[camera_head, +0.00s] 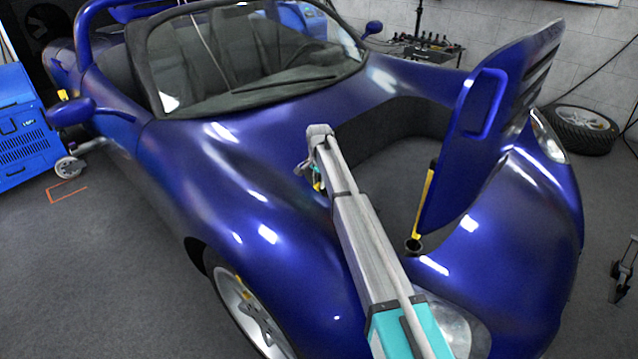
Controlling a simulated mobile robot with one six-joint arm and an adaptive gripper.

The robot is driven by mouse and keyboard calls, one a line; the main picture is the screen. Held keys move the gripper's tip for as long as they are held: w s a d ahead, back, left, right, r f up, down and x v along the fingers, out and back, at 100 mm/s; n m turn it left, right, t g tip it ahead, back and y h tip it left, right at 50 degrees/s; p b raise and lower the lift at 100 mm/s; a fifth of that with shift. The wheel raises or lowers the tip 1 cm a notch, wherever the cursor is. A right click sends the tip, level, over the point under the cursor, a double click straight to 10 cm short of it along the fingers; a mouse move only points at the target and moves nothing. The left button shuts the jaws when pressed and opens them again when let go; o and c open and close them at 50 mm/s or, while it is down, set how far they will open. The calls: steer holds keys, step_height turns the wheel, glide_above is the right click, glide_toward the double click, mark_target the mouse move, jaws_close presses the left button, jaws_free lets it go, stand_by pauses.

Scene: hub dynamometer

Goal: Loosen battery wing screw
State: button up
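The blue open-top car (290,210) stands with its front lid (490,130) raised, leaving an open front compartment (400,150). My arm reaches from the bottom of the view over the front fender to the left edge of that opening. Small dark and coloured parts at the arm's far end look like my gripper (314,178). They are mostly hidden by the arm and too small to show the fingers. I cannot make out the battery or its wing screw; much of the compartment's inside is hidden or dark.
The raised lid and its yellow-and-black support (422,205) stand right of my arm. A blue cabinet (18,130) is at the left. A loose wheel (582,128) lies at the back right, and a tool cart (425,48) stands behind the car. Grey floor is clear at lower left.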

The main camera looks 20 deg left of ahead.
jaws_close()
